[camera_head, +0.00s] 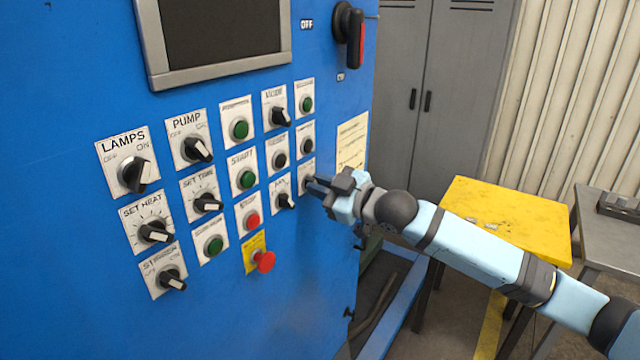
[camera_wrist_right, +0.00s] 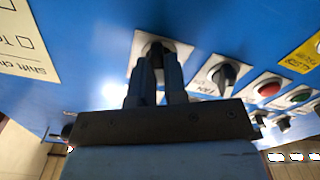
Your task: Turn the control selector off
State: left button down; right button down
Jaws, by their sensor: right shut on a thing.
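A black selector knob sits on a small white plate (camera_head: 306,168) in the rightmost column of the blue panel. Its label is too small to read, so I cannot tell if it is the control selector. My right gripper (camera_head: 314,185) reaches in from the right and its fingers are shut on this knob. In the right wrist view the black knob (camera_wrist_right: 156,49) shows between the two fingers (camera_wrist_right: 156,82), which partly hide it. The direction its pointer faces is hidden. My left gripper is not in view.
Close left of the gripper is another selector (camera_head: 283,200). Lamps (camera_head: 134,174) and pump (camera_head: 198,149) selectors, green buttons and a red emergency stop (camera_head: 264,261) share the panel. A large rotary switch (camera_head: 350,35) is above. A yellow table (camera_head: 510,215) stands right, under my arm.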

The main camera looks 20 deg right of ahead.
dwell(0.6)
jog(key=c, duration=1.2)
grip_release()
jog(key=shift+o, duration=0.2)
jog(key=b+v, duration=0.3)
jog(key=v, duration=1.1)
jog(key=shift+w, duration=0.1)
